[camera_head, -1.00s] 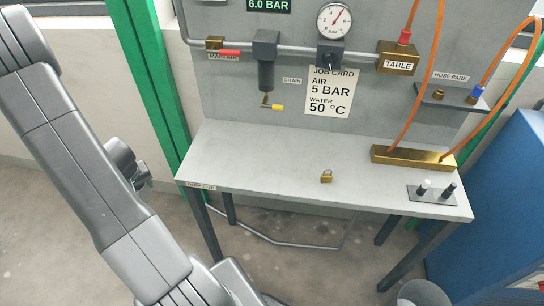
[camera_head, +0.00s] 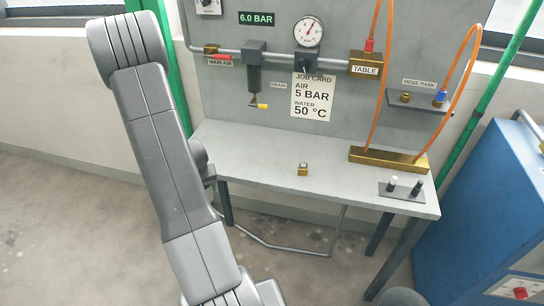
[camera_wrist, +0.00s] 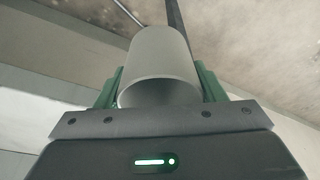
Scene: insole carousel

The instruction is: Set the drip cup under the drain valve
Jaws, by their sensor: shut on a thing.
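The drip cup (camera_wrist: 160,58) is a plain grey cylinder with its round opening towards the wrist camera. My gripper (camera_wrist: 160,88) is shut on it, with a green finger on either side. In the head view my arm covers the left of the picture, and neither the cup nor the gripper can be made out. The bench top below the valve is bare.
The grey bench (camera_head: 250,150) holds a small brass padlock (camera_head: 303,169), a brass manifold (camera_head: 388,159) with orange hoses, and a dark plate (camera_head: 405,192) with two pegs. A blue cabinet (camera_head: 480,210) stands at the right. A green post (camera_head: 165,60) rises at the left.

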